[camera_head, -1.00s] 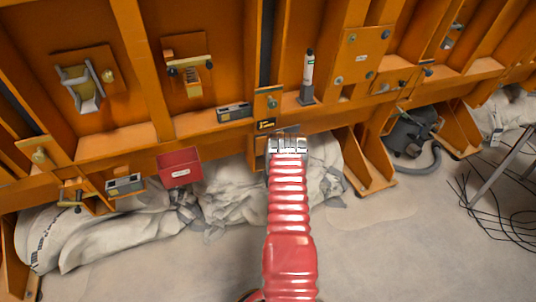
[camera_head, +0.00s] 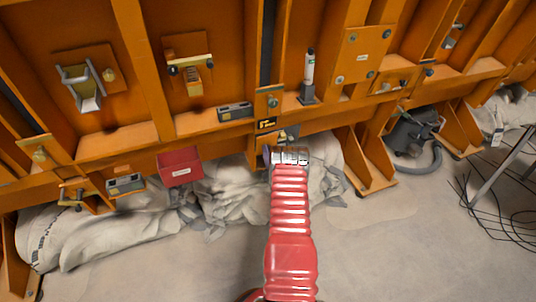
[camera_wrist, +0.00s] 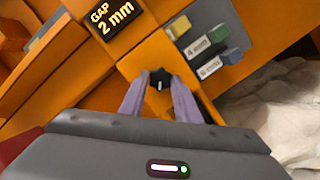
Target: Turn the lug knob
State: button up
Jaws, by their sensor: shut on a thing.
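The lug knob (camera_wrist: 160,77) is a small dark knob with a pale mark, set on an orange plate in the wrist view. My gripper (camera_wrist: 157,86) has one grey-violet finger on each side of the knob and is shut on it. In the head view my gripper (camera_head: 288,155) is at the lower edge of the orange frame, at the end of my red arm. The knob cannot be made out there.
A black "GAP 2 mm" label (camera_wrist: 113,17) is up and left of the knob. A grey strip with coloured blocks, marked in mm (camera_wrist: 203,43), is up and right. A red box (camera_head: 180,167) hangs left of my gripper. Pale sacks (camera_head: 235,190) lie below.

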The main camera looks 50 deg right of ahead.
jog(key=n, duration=0.4)
jog(key=n+t+y, duration=0.1)
jog(key=n, duration=0.1)
jog(key=shift+a+f, duration=0.1)
jog(key=shift+f, duration=0.2)
jog(key=shift+n, duration=0.3)
jog(key=o, duration=0.7)
jog(key=shift+o, duration=1.2)
jog(key=shift+r, duration=0.1)
jog(key=shift+s, duration=0.1)
jog(key=v, duration=1.3)
jog(key=shift+s+f, duration=0.3)
jog(key=shift+f, duration=0.05)
